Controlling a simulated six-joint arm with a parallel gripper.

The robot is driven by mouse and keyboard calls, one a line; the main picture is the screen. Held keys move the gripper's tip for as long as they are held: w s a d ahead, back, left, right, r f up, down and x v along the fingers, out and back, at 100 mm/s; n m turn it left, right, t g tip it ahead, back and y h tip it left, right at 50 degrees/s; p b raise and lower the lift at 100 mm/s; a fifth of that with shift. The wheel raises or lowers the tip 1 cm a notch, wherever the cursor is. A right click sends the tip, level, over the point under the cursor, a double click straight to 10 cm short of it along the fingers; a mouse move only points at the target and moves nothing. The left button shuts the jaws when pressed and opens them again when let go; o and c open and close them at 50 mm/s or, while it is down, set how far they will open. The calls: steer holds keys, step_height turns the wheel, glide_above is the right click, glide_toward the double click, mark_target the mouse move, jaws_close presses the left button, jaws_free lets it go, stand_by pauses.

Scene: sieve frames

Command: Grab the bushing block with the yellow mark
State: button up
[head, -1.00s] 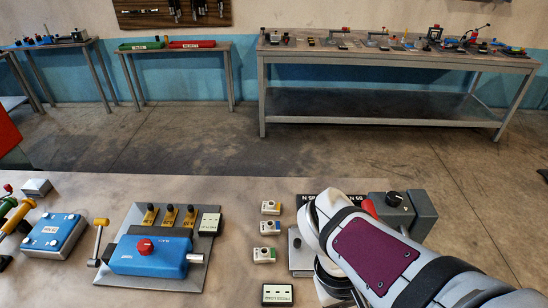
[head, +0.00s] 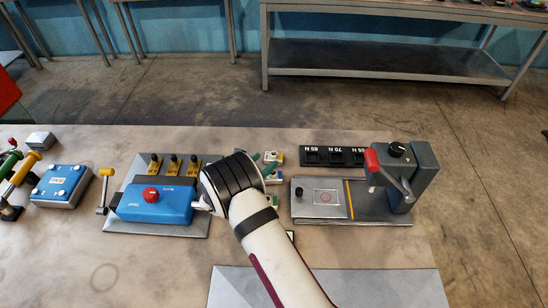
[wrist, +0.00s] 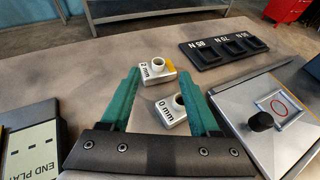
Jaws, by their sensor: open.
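The bushing block with the yellow mark (wrist: 157,70) is white, with a raised round bushing and the label "2 mm". In the wrist view it lies just past my open fingertips, between their lines. In the head view the yellow-marked block (head: 276,158) shows beside the fingertips. A second white block (wrist: 173,110), labelled "0 mm", appears between my fingers, partly covered by the right one. My gripper (wrist: 162,82) has two teal fingers, spread and empty. In the head view my gripper (head: 263,163) partly covers the blocks. The third block is not clearly visible.
A blue fixture (head: 150,205) on a grey plate stands left of my gripper. To the right are a black slotted strip (head: 335,148) and a press with a red-ended lever (head: 425,175). An "END PLAY" panel (wrist: 30,150) is at the wrist view's lower left. Bare bench lies beyond the blocks.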

mark_target(274, 153)
steer(key=x, duration=0.5)
steer(key=shift+w+f, duration=0.15)
jaws_close()
stand_by(1.1)
